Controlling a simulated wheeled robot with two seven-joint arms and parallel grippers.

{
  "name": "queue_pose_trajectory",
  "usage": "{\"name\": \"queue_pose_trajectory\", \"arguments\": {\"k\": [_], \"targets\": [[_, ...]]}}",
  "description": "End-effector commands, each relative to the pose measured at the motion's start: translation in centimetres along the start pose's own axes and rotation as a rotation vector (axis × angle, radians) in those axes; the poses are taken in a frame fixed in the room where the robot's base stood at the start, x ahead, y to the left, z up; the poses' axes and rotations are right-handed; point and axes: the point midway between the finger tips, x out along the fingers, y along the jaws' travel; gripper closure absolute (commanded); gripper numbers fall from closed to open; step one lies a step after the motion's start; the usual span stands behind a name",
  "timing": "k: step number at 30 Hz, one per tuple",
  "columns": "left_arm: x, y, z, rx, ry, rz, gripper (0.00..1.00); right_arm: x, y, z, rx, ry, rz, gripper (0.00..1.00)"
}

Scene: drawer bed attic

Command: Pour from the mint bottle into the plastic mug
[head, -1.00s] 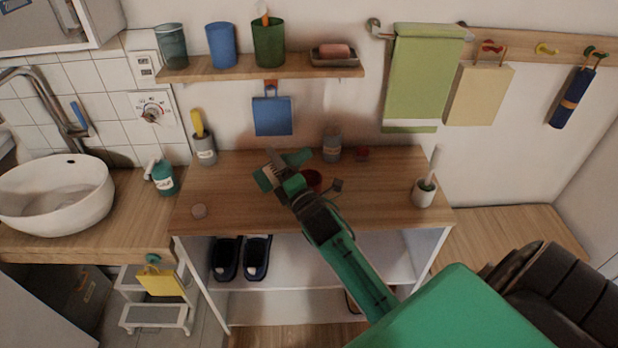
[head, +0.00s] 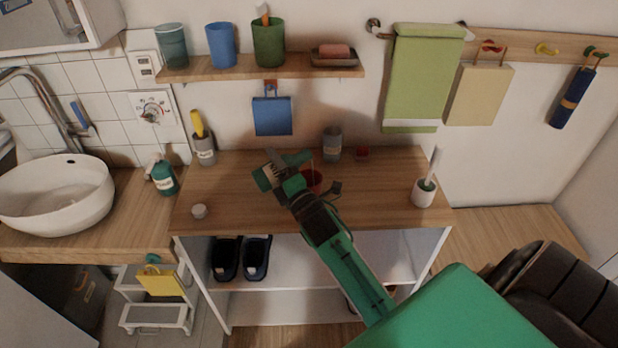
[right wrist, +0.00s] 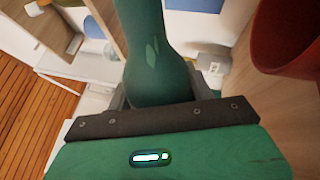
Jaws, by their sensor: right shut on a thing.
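My right gripper (head: 272,172) is above the wooden table and shut on the mint bottle, a dark green-teal bottle (right wrist: 155,55) that fills the jaws in the right wrist view. In the head view a green part of it (head: 297,158) sticks out to the right, tilted, towards the mug. The mug is red (head: 314,180) and stands on the table just right of the gripper, partly hidden by it. It also shows at the upper right of the right wrist view (right wrist: 285,40). A thin reddish line runs down above the mug. My left gripper is not in view.
A grey cup (head: 332,143) and a small red item (head: 361,154) stand behind the mug. A brush holder (head: 423,192) is at the right, a small round pale object (head: 199,211) at the left front. A shelf (head: 265,66) hangs above. The table's left middle is clear.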

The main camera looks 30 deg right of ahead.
Motion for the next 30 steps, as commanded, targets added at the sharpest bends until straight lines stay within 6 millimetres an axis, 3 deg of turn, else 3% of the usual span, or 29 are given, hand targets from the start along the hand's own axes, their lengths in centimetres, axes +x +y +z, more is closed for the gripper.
{"name": "queue_pose_trajectory", "arguments": {"k": [30], "targets": [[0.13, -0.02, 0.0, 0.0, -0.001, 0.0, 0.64, -0.04, -0.2, -0.12, 0.047, -0.013, 0.001, 0.72]]}}
